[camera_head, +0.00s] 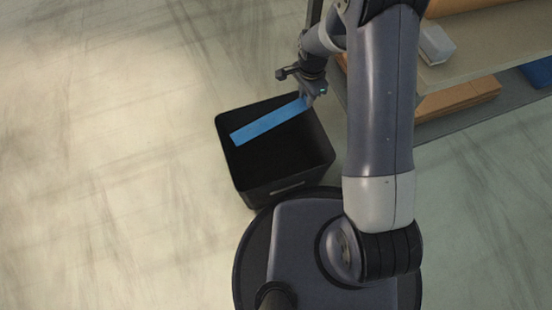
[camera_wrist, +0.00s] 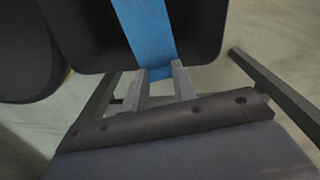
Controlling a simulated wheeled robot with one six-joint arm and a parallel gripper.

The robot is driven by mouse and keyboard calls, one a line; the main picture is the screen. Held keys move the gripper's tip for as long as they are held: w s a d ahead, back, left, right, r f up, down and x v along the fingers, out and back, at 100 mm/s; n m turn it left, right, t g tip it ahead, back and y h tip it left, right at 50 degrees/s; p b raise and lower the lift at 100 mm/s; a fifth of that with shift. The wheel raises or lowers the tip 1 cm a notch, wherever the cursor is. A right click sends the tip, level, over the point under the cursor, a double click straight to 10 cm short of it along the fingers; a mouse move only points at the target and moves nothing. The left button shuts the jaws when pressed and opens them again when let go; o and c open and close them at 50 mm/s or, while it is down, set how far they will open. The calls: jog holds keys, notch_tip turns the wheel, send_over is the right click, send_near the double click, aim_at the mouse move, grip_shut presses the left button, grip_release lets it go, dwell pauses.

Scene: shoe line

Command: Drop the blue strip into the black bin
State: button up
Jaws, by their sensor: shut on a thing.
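The blue strip (camera_head: 268,122) is long and flat, and it extends from my gripper (camera_head: 312,92) out over the opening of the black bin (camera_head: 238,176). In the wrist view, my gripper (camera_wrist: 162,82) is shut on the near end of the blue strip (camera_wrist: 146,30). The strip runs away from the fingers across the black bin (camera_wrist: 200,40). The gripper is at the bin's upper right rim in the head view. The bin stands upright on the floor and looks empty inside. The exact height of the strip above the rim cannot be told.
A shelf unit (camera_head: 480,62) stands at the upper right, with cardboard boxes (camera_head: 462,98) and a pale object (camera_head: 436,44) on it. A blue item (camera_head: 538,74) is at its right end. My base is close below the bin. The floor (camera_head: 110,150) to the left is clear.

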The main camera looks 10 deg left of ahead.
jog(key=shift+f+b, duration=0.6)
jog(key=shift+f, duration=0.75)
jog(key=o, duration=1)
jog(key=shift+r, duration=0.15)
notch_tip(320, 180, up, 11)
jog(key=p, duration=0.4)
jog(key=shift+f, duration=0.2)
